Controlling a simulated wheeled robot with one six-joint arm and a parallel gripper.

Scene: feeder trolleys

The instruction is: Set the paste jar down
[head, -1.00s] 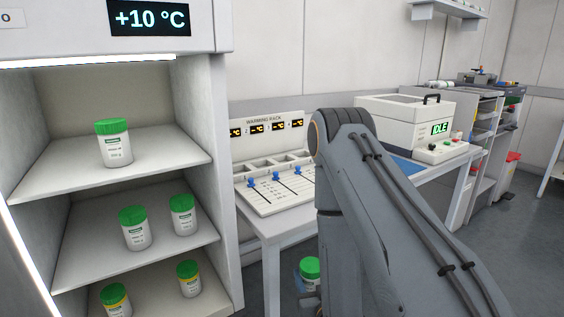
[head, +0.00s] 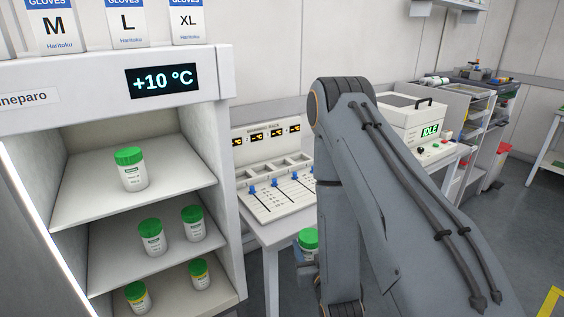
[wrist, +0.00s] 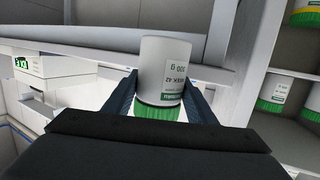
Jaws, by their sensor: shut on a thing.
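My gripper (wrist: 161,95) is shut on a white paste jar (wrist: 162,65) with a green lid, in the wrist view. The jar shows upside down there, lid toward the bottom of the picture, with a jaw on each side. In the head view the same jar (head: 308,240) shows partly behind my arm, low in front of the bench and apart from it. My fingers are mostly hidden by the arm in that view.
A cold cabinet with +10 °C display (head: 163,81) stands at left, holding several jars on shelves. A warming rack (head: 272,170) with slots and blue levers sits on the bench. A white machine reading IDLE (head: 410,118) stands farther right. Grey floor (head: 520,215) is open at right.

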